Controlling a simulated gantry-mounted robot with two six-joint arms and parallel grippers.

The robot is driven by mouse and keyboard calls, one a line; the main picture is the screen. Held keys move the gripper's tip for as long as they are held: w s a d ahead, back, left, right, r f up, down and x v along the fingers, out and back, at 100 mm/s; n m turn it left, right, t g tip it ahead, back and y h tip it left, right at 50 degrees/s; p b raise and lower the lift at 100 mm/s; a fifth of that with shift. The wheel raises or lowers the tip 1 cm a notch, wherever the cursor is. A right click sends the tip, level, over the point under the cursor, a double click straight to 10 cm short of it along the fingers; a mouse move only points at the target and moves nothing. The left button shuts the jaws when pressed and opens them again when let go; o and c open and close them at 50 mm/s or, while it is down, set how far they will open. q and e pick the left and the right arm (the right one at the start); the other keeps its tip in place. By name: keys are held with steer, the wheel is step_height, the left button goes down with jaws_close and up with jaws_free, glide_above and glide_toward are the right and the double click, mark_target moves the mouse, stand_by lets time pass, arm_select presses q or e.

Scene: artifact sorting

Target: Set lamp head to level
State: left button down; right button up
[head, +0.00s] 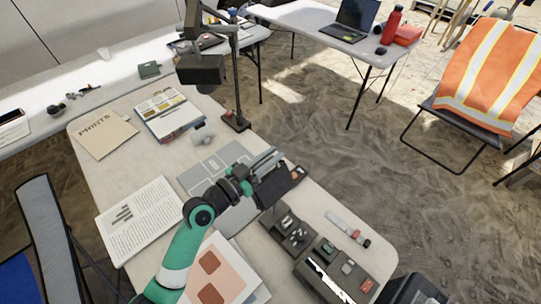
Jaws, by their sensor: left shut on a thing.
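The lamp has a dark box-shaped head (200,70), an upright post (237,80) and a base (236,122) with a red spot, at the table's far edge. The head hangs over the table and looks close to level, but its exact tilt is hard to tell. My left gripper (268,163) is well below and right of the lamp head, apart from it, over the table's right side. It is shut at a dark flat object (275,188) with a small red part beside it; the grip itself is partly hidden. My right gripper is not in view.
Dark compartment trays (335,275) stand at the front right. A small whitish object (203,134) is near the lamp base.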

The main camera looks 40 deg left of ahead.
mark_target(282, 179)
arm_select(q)
steer(key=d+m, duration=0.1)
steer(key=m, duration=0.1)
steer(key=d+m+b, duration=0.1)
steer(key=shift+s+d+r+m, duration=0.1)
steer(key=shift+d+r+m, duration=0.2)
steer(key=shift+r+m, duration=0.1)
steer(key=shift+d+m+b, duration=0.3)
steer(key=shift+d+m, duration=0.7)
steer(key=shift+m, duration=0.4)
steer(key=c, duration=0.9)
jaws_free()
steer(key=shift+r, duration=0.15)
steer(key=shift+s, duration=0.1)
steer(key=s, duration=1.1)
steer(key=shift+s+a, duration=0.25)
steer(key=shift+s, duration=0.05)
